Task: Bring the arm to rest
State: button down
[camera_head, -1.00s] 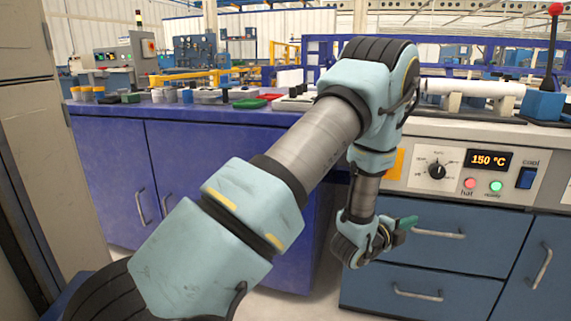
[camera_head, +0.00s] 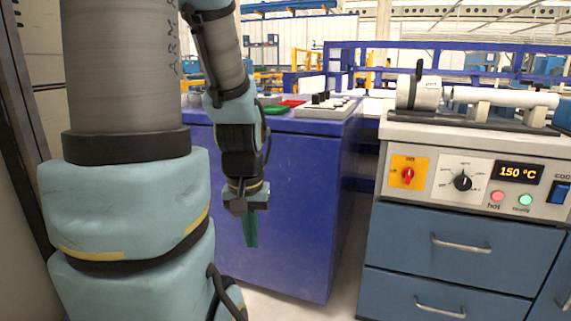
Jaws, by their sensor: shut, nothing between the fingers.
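My gripper (camera_head: 250,232) hangs pointing down in the middle left of the head view, in front of the blue cabinet. Its green fingers are together and hold nothing. My arm is folded close to the camera, with its large light-blue and grey links filling the left side of the picture. The gripper is below the counter tops and apart from both cabinets, as far as this view shows.
The blue cabinet (camera_head: 296,190) carries a green tray (camera_head: 272,108), a red tray (camera_head: 291,103) and a white rack (camera_head: 325,109). To the right stands the heater bench (camera_head: 470,235), its display reading 150 °C. A white pipe (camera_head: 505,97) lies in supports on top. A floor gap separates the cabinets.

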notch_tip(320, 180, up, 30)
jog(key=p, duration=2.9)
jog(key=shift+w+r, duration=0.2)
jog(key=shift+w, duration=0.05)
